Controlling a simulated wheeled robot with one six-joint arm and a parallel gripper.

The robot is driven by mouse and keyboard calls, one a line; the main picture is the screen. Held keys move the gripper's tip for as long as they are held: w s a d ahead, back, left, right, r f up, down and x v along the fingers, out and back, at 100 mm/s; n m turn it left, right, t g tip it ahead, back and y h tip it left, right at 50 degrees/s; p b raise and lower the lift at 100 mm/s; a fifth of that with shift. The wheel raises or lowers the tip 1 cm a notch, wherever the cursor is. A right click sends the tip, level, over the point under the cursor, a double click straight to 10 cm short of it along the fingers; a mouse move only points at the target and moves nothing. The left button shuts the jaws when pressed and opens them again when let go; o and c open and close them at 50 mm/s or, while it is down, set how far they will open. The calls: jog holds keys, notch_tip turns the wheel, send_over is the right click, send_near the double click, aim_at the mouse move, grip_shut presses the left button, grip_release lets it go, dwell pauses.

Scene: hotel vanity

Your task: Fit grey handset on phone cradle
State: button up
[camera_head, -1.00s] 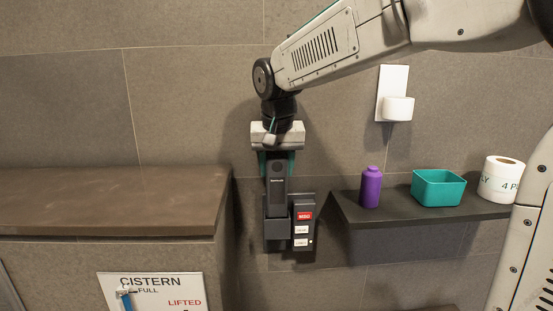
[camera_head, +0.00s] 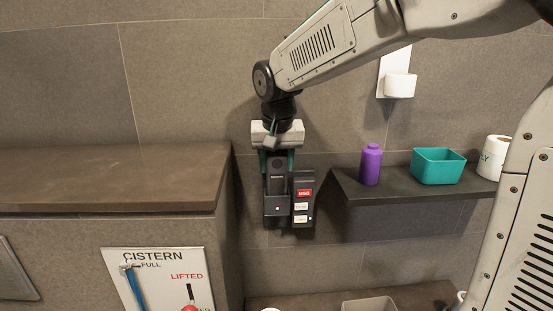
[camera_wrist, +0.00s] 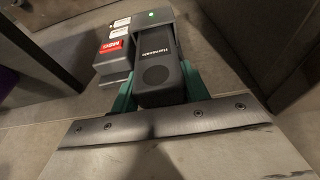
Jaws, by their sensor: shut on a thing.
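The dark grey handset (camera_head: 276,175) hangs upright below my gripper (camera_head: 277,160), which is shut on its upper end. The handset (camera_wrist: 157,66) also fills the middle of the wrist view, between the green fingers of my gripper (camera_wrist: 155,90). The phone cradle (camera_head: 303,201) is a dark wall unit with a red label and white labels on its right part. The handset's lower end sits in the pocket at the cradle's left part, whose front hides it. The wrist view shows the cradle (camera_wrist: 113,50) around the handset's far end, with a small green light. How fully it is seated I cannot tell.
A dark shelf (camera_head: 400,193) to the right bears a purple bottle (camera_head: 371,164), a teal box (camera_head: 437,166) and a paper roll (camera_head: 494,158). A brown ledge (camera_head: 110,178) stands close on the left, with a cistern sign (camera_head: 160,283) below. A white holder (camera_head: 396,84) is on the wall.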

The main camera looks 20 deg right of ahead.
jog(key=o, duration=1.5)
jog(key=v, duration=0.8)
jog(key=shift+s+f, duration=0.1)
jog(key=shift+n+g, duration=0.4)
jog(key=shift+n, duration=0.4)
jog(key=s+f, duration=0.3)
jog(key=shift+s+d+f+n+g+y, duration=0.15)
jog(key=shift+s+d+f+n, duration=0.8)
jog(key=shift+s, duration=3.3)
jog(key=shift+s+d+f+m+g+y, duration=0.1)
jog(key=shift+s+d+f+m+y, duration=0.15)
jog(key=shift+s+f, duration=2.75)
jog(key=shift+s+d+f+n+g+y, duration=0.25)
jog(key=shift+s+d, duration=0.35)
jog(key=shift+s, duration=4.9)
